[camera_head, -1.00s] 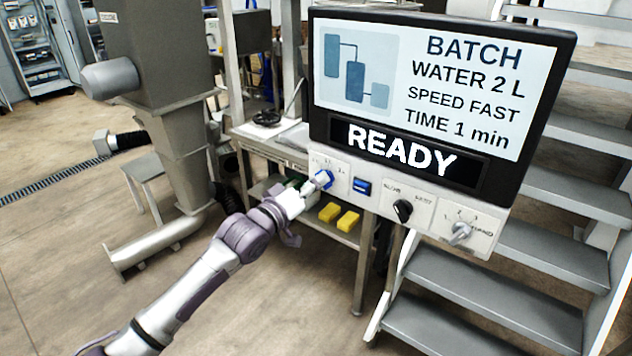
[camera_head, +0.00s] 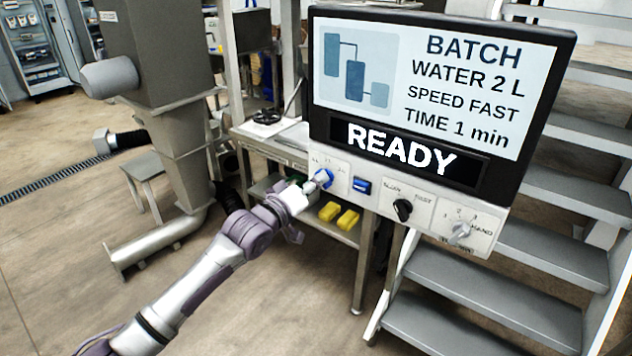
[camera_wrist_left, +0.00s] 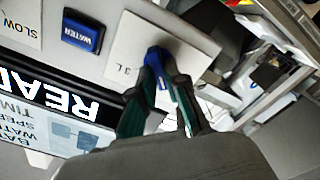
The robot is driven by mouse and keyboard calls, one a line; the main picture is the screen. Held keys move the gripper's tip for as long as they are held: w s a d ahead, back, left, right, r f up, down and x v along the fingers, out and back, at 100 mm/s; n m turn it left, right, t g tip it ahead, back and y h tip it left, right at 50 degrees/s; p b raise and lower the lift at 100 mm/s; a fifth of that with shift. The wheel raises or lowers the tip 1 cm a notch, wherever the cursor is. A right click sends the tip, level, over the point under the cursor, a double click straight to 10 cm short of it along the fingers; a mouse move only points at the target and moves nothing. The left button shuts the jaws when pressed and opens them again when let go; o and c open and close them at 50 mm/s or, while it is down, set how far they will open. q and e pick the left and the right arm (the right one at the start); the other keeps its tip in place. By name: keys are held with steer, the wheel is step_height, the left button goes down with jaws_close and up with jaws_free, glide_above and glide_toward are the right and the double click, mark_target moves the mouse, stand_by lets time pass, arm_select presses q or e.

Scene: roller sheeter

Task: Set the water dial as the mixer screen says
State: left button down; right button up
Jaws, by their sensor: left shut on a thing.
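The mixer screen (camera_head: 436,88) reads BATCH, WATER 2 L, SPEED FAST, TIME 1 min, with READY below. The blue water dial (camera_head: 326,178) is at the left end of the panel under the screen. My left gripper (camera_head: 316,184) reaches it from the left and is shut on it. In the left wrist view the fingers (camera_wrist_left: 160,92) stand on both sides of the blue dial (camera_wrist_left: 154,60). A "3 L" mark shows beside it there; the fingers hide part of the dial, and its pointer is not clear. My right gripper is not in view.
Right of the dial are a blue WATER button (camera_head: 361,186), a black speed knob (camera_head: 402,209) and a grey time knob (camera_head: 460,232). Metal stairs (camera_head: 470,290) stand at right. A shelf table with yellow blocks (camera_head: 347,220) is below the panel.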

arm_select(q)
steer(key=m+p, duration=0.2)
steer(key=m, duration=0.6)
steer(key=shift+s+d+r, duration=0.1)
steer(key=shift+m, duration=0.4)
stand_by(0.4)
steer(key=c, duration=1.2)
jaws_free()
steer(key=shift+s, duration=0.1)
